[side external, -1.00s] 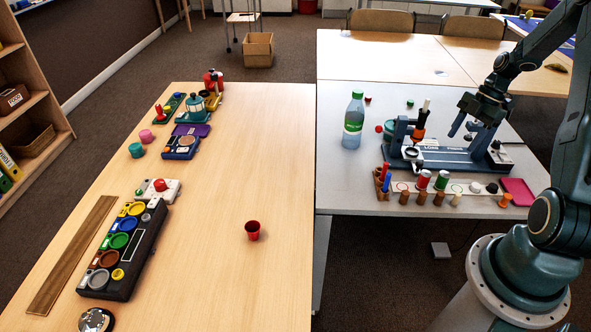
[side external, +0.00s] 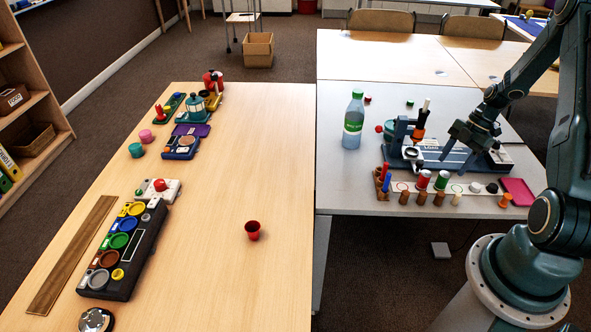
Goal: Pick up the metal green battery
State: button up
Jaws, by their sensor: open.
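A green cylinder with a pale top, which looks like the green battery (side external: 442,180), stands upright on a white strip (side external: 455,187) on the grey table, in the side external view. A similar red cylinder (side external: 424,179) stands just left of it. My gripper (side external: 455,163) is open, with its fingers pointing down, above and slightly behind the green cylinder in the picture. It looks empty and apart from the cylinder, though the depth between them is hard to judge.
Several brown pegs (side external: 438,199) stand in front of the strip. A blue device (side external: 430,155) stands behind it, close to my fingers. A bottle (side external: 353,121) stands left and a pink tray (side external: 518,191) right. The wooden table (side external: 240,180) has bare room.

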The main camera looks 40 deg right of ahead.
aim_at(446, 173)
jog(key=shift+x, duration=0.9)
jog(key=shift+x, duration=2.75)
jog(key=shift+c, duration=0.2)
jog(key=c, duration=1.1)
